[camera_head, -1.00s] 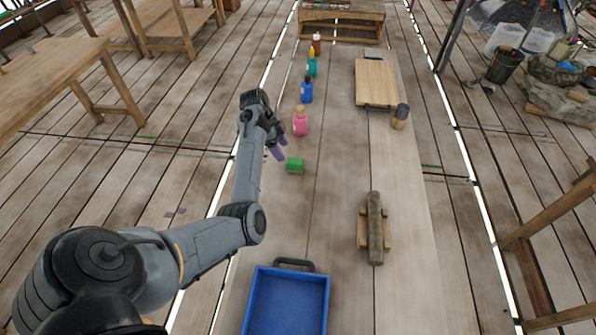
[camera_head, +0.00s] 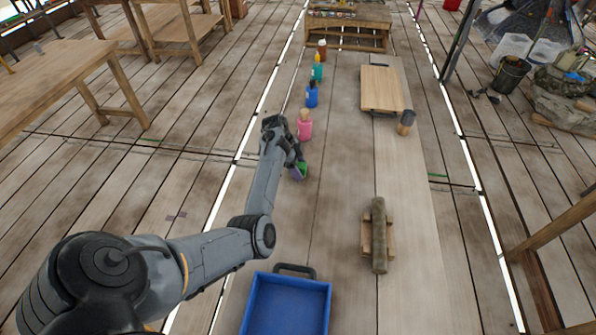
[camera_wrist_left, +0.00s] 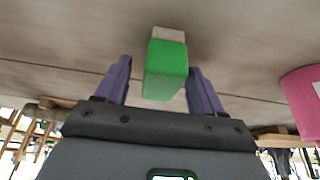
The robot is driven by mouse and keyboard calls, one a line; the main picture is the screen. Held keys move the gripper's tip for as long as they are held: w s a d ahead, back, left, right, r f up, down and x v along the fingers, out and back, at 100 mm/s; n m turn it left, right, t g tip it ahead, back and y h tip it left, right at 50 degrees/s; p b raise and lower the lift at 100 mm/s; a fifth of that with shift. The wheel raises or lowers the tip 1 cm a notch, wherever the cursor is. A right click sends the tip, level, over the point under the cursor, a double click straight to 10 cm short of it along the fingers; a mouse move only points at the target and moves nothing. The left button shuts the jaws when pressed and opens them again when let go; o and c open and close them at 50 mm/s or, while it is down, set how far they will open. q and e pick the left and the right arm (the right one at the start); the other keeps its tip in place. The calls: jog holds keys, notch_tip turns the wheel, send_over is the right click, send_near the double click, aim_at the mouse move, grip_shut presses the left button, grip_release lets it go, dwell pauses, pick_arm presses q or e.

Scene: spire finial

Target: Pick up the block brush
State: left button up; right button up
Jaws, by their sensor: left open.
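The block brush is a small green block (camera_head: 303,169) on the table; in the head view my left gripper partly hides it. In the left wrist view the green block (camera_wrist_left: 165,70) has a pale grey-beige part at its far end and lies between the two purple fingers. My left gripper (camera_head: 298,174) is open, its fingers down around the block's sides. In the left wrist view, my left gripper (camera_wrist_left: 160,85) shows a gap on each side of the block. My right gripper is not in view.
A pink bottle (camera_head: 304,127) stands close beyond my left gripper, with a blue bottle (camera_head: 311,96) and others farther back. A blue tray (camera_head: 250,318) lies at the near end. A log on a wooden stand (camera_head: 379,235) is at right. The table's middle is clear.

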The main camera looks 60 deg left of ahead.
aim_at(303, 166)
pick_arm(q)
jog(key=shift+w+d+f, duration=0.15)
jog(key=shift+w+f, duration=0.1)
jog(key=shift+f, duration=0.3)
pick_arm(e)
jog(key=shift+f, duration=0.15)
pick_arm(q)
jog(key=c, duration=1.1)
jog(key=shift+o, duration=0.2)
jog(key=shift+r, duration=0.1)
jog(key=shift+r, duration=0.5)
jog(key=r, duration=0.1)
jog(key=r+p, duration=0.1)
jog(key=r, duration=0.1)
jog(key=shift+s+d+r, duration=0.1)
jog(key=shift+d+r, duration=0.05)
jog(key=shift+d, duration=0.05)
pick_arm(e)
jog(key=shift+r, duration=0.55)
pick_arm(q)
jog(key=s+d+r+p, duration=0.2)
jog(key=s+d+r, duration=0.2)
jog(key=d, duration=0.6)
notch_tip(303, 166, up, 2)
jog(key=shift+d+r, duration=0.25)
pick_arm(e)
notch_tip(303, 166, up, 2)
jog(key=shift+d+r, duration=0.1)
